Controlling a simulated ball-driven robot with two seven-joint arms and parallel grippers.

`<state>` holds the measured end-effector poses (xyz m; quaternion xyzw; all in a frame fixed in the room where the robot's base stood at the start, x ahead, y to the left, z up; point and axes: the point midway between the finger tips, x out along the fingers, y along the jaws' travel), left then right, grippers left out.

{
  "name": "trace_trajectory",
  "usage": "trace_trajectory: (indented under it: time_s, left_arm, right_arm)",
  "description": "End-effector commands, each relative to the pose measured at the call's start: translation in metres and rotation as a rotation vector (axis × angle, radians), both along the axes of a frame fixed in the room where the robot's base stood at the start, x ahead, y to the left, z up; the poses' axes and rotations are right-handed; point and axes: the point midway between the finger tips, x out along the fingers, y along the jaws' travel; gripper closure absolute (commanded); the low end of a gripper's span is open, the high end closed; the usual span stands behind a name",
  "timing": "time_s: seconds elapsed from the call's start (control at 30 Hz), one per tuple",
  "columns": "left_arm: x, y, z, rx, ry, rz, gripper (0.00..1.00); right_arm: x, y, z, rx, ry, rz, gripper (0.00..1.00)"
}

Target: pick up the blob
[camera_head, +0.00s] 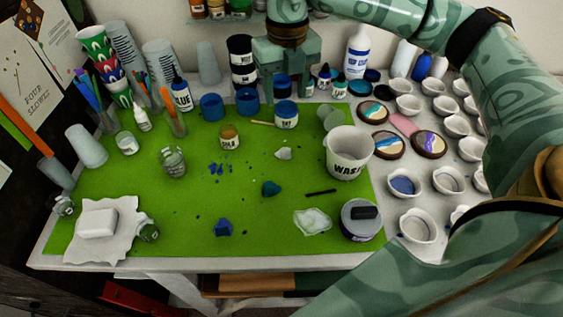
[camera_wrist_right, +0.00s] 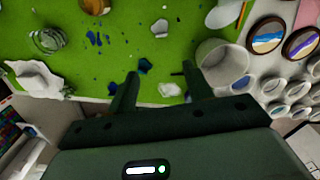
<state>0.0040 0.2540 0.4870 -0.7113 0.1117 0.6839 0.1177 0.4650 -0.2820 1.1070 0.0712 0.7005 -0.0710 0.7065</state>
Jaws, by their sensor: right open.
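Several small lumps lie on the green mat (camera_head: 200,200). A teal blob (camera_head: 270,188) is near the middle, a blue blob (camera_head: 222,228) is nearer the front edge, and a whitish blob (camera_head: 284,153) is farther back. In the right wrist view the teal blob (camera_wrist_right: 145,66) shows between the fingertips, and the blue blob (camera_wrist_right: 113,88) is beside the left finger. Which one is the task's blob I cannot tell. My left gripper is not in view.
A black stick (camera_head: 321,192) lies near the teal blob. Glass jars (camera_head: 173,162) are on the left. White cups (camera_head: 418,225) crowd the right side.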

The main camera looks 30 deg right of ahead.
Motion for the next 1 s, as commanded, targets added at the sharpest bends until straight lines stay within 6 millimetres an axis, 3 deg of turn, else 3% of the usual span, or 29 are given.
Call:
trace_trajectory:
  time_s: [0.03, 0.17, 0.5, 0.83, 1.0]
  left_arm:
    - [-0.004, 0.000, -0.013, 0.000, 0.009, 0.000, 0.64]
    - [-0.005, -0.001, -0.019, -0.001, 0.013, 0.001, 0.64]
    - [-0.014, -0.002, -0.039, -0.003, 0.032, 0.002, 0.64]
    - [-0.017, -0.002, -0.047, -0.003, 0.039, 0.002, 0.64]
    - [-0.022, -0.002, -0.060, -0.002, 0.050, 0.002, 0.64]
  right_arm:
    - [0.002, 0.000, -0.017, 0.001, 0.008, 0.000, 0.49]
    - [0.002, 0.000, -0.032, 0.000, 0.011, 0.001, 0.49]
    - [0.002, 0.000, -0.109, 0.001, 0.014, 0.001, 0.49]
    - [0.002, -0.001, -0.137, 0.000, 0.010, 0.000, 0.49]
    - [0.003, -0.005, -0.167, 0.001, 0.014, 0.000, 0.49]
